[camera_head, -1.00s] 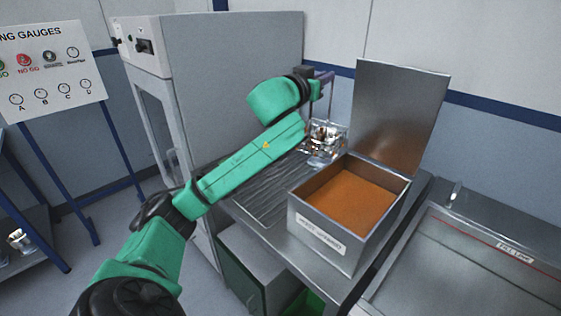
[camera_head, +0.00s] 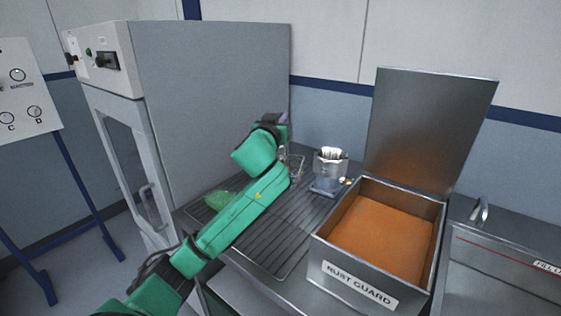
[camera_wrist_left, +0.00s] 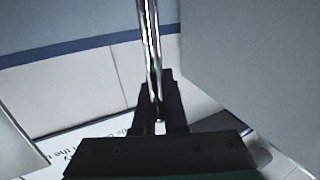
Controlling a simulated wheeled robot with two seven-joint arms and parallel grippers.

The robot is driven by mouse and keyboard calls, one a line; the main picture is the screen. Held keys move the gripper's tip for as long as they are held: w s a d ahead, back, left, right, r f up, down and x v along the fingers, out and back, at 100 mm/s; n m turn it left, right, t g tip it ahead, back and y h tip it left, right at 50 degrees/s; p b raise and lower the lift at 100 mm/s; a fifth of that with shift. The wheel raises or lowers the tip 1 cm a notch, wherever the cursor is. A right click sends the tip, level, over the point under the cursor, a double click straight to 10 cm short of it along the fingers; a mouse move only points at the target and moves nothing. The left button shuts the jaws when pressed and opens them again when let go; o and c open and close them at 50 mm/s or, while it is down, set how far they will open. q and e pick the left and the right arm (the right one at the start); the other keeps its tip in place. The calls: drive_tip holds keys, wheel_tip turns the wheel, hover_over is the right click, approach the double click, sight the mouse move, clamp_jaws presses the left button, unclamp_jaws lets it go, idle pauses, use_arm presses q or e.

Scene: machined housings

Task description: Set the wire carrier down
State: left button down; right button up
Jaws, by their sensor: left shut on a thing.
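The wire carrier (camera_head: 296,168) is a small shiny wire frame. It shows in the head view just right of my left wrist, over the back of the ribbed drain board (camera_head: 262,236). My left gripper (camera_wrist_left: 160,112) is shut on a bright metal bar of the carrier (camera_wrist_left: 150,50), which rises between the fingers in the left wrist view. In the head view my green arm hides the fingers and part of the carrier. I cannot tell whether its underside touches the board. My right gripper is not in view.
An open steel tank (camera_head: 375,283) labelled RUST GUARD, with orange contents, stands right of the board. A metal container with light-coloured pieces (camera_head: 329,165) stands behind it. A green item (camera_head: 222,197) lies at the board's left, beside the grey cabinet (camera_head: 215,95). The board's front is clear.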

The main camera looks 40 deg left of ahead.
sight(301, 167)
use_arm(q)
wheel_tip(301, 167, down, 10)
drive_tip(key=shift+a+r, duration=0.15)
drive_tip(key=shift+r, duration=0.05)
drive_tip(key=shift+f+b, duration=0.3)
drive_tip(key=shift+f, duration=0.15)
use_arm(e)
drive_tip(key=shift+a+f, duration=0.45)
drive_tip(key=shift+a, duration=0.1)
use_arm(q)
drive_tip(key=c, duration=1.4)
unclamp_jaws()
drive_tip(key=shift+f, duration=0.15)
drive_tip(key=o, duration=0.4)
drive_tip(key=shift+o, duration=0.2)
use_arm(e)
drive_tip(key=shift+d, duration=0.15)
